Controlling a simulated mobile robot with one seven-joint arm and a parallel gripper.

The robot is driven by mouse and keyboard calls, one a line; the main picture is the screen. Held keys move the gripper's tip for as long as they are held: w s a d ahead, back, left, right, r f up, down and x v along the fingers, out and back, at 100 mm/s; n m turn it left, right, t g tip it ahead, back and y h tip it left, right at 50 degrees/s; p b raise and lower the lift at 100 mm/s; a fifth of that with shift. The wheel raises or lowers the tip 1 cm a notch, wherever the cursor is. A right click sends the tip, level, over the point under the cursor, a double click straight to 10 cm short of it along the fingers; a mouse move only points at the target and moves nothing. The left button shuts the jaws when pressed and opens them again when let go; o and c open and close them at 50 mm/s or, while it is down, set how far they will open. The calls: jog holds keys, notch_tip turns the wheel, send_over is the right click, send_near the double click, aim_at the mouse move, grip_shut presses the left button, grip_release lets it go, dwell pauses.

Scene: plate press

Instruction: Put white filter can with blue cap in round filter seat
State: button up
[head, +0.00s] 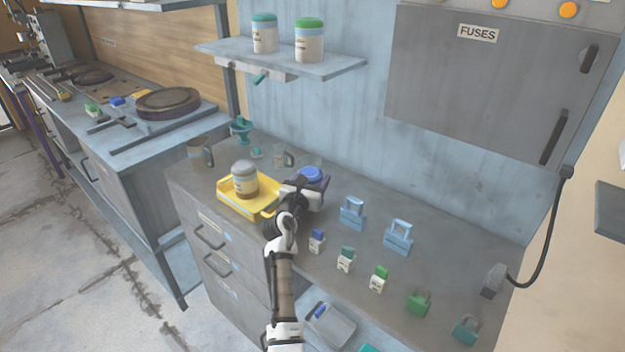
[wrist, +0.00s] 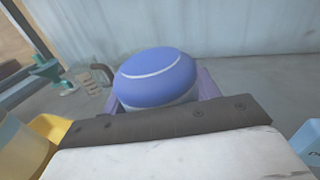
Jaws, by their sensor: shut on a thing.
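The filter can with the blue cap (head: 309,173) is at my gripper (head: 305,186) over the back middle of the grey bench. In the wrist view its blue cap (wrist: 158,76) faces up, with a pale strip of body below it. My gripper is shut on the can; purple parts show on both sides of it in the wrist view. The can's lower part is hidden, so I cannot tell whether it touches the bench. I cannot make out the round filter seat for certain in either view.
A yellow tray (head: 226,199) holding a grey-capped can (head: 244,179) stands left of my gripper. A shelf (head: 340,66) with two cans hangs above.

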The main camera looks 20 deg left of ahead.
jog(key=o, duration=1.1)
jog(key=shift+f, duration=0.1)
jog(key=shift+o, duration=0.2)
